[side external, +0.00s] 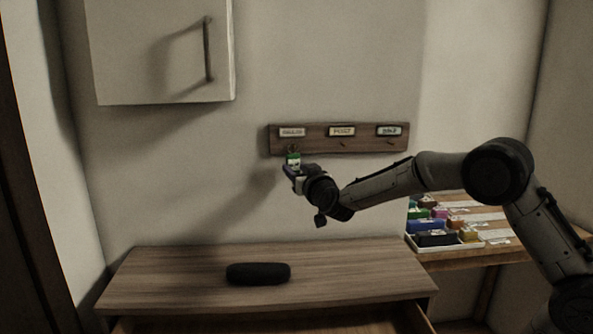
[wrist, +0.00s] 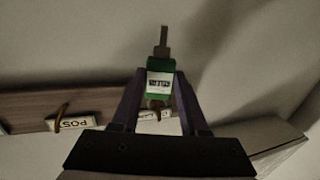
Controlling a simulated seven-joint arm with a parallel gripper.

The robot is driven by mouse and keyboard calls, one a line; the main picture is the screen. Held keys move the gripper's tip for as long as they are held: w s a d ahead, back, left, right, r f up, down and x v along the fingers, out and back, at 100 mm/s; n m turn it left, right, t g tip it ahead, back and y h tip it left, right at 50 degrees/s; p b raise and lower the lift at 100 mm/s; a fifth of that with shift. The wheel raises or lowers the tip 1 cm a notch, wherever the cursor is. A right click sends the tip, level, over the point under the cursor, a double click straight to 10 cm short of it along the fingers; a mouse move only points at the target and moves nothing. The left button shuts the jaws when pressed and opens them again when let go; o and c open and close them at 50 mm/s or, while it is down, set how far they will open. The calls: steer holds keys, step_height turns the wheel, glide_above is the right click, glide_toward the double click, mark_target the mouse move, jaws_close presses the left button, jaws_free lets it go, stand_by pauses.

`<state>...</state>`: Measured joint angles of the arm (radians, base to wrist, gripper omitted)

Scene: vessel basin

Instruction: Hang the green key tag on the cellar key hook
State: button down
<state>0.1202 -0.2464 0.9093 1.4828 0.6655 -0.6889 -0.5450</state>
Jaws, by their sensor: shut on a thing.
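The green key tag (side external: 293,159) has a white label and is upright between the fingers of my gripper (side external: 292,169), which is shut on it. In the wrist view the tag (wrist: 160,82) sits between the fingertips of my gripper (wrist: 159,76), with a narrow brownish piece extending from its far end. In the side view the tag is just below the leftmost nameplate (side external: 292,132), which seems to read CELLAR. The hook under that plate is mostly hidden by the tag; I cannot tell whether they touch.
The wooden hook board (side external: 366,145) also carries a POST plate (side external: 341,131) and a third plate (side external: 389,130), with hooks below. A dark rounded case (side external: 258,273) lies on the cabinet top (side external: 170,270). A tray of coloured items (side external: 437,239) is at right. A wall cupboard (side external: 160,50) hangs upper left.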

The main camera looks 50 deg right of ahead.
steer(key=shift+c, duration=1.7)
jaws_free()
steer(key=v, duration=1.3)
steer(key=s+r+t, duration=0.1)
steer(key=s+r, duration=0.2)
steer(key=r, duration=0.4)
steer(key=s+a+n+y, duration=0.5)
steer(key=a+y, duration=0.3)
steer(key=s+f+n+g+y, duration=0.1)
steer(key=s+f+g, duration=1)
steer(key=s+f, duration=0.6)
steer(key=shift+s+a, duration=0.4)
steer(key=shift+s, duration=0.2)
